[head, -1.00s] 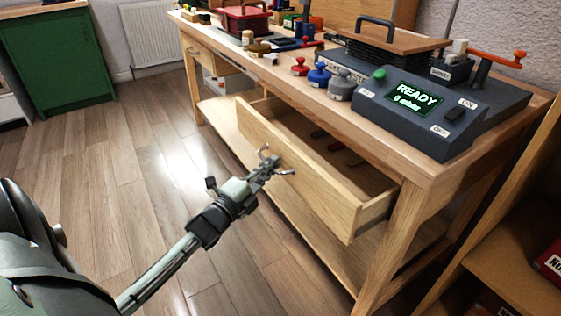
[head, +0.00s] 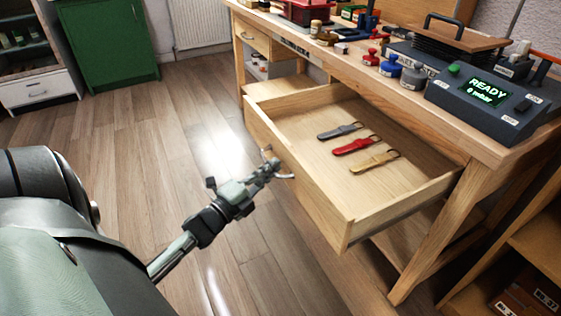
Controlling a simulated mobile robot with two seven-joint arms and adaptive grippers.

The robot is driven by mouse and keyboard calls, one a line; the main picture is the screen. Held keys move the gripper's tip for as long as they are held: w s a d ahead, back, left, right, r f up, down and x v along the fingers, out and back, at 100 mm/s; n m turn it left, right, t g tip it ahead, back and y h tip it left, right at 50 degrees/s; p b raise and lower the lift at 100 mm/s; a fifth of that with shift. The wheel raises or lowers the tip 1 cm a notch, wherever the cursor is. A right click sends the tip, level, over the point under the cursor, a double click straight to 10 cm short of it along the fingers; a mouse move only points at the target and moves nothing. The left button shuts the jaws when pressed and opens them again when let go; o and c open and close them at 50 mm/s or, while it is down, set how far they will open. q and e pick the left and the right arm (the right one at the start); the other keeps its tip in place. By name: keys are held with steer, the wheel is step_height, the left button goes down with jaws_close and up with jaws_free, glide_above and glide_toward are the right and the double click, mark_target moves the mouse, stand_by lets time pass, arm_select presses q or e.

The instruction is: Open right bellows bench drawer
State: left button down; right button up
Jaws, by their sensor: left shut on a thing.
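The right bellows bench drawer (head: 300,199) stands far out from the bench (head: 481,151), its inside in plain view. Grey, red and tan strap-like pieces with rings lie on its floor; the red one (head: 352,146) is in the middle. A metal handle (head: 287,176) is on the drawer's front. My left gripper (head: 274,166) is at that handle, shut on it, with the forearm coming from the lower left. My right gripper is not in view.
On the bench top are a dark console (head: 487,100) with a lit READY display, coloured stamp-like knobs and small jars. A second drawer (head: 253,40) at the left is shut. A green cabinet (head: 108,42) stands at the back left. Wooden floor left of the drawer is clear.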

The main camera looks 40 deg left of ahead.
arm_select(q)
steer(key=shift+s+a, duration=0.2)
steer(key=shift+s, duration=0.3)
steer(key=shift+s+a, duration=0.2)
steer(key=shift+s, duration=0.3)
steer(key=c, duration=1.6)
jaws_free()
steer(key=s, duration=0.8)
steer(key=s+f, duration=0.1)
steer(key=s, duration=0.3)
